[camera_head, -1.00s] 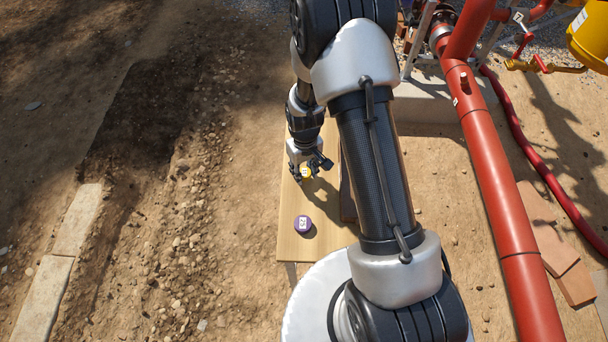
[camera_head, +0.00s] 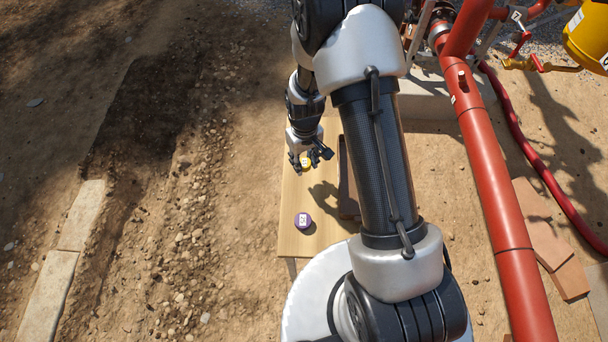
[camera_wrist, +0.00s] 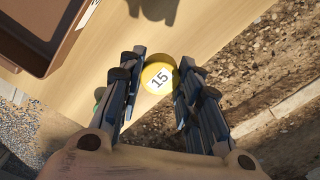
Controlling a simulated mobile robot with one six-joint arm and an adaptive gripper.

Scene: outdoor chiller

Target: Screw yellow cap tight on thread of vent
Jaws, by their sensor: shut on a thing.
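The yellow cap (camera_wrist: 158,76) has a white label reading 15. It sits between the two fingers of my gripper (camera_wrist: 155,88) in the wrist view, and the fingers are shut on it. In the head view my gripper (camera_head: 306,163) is above the far part of the wooden table, with a bit of the yellow cap (camera_head: 306,161) showing between the fingers. I cannot tell whether the cap touches the table top. I cannot make out the vent thread in either view.
A purple cap with a white label (camera_head: 303,221) lies on the wooden table (camera_head: 291,243). A brown tray (camera_wrist: 66,68) stands on the table beside my gripper. Red pipes (camera_head: 490,180) and a yellow container (camera_head: 588,35) are at the right.

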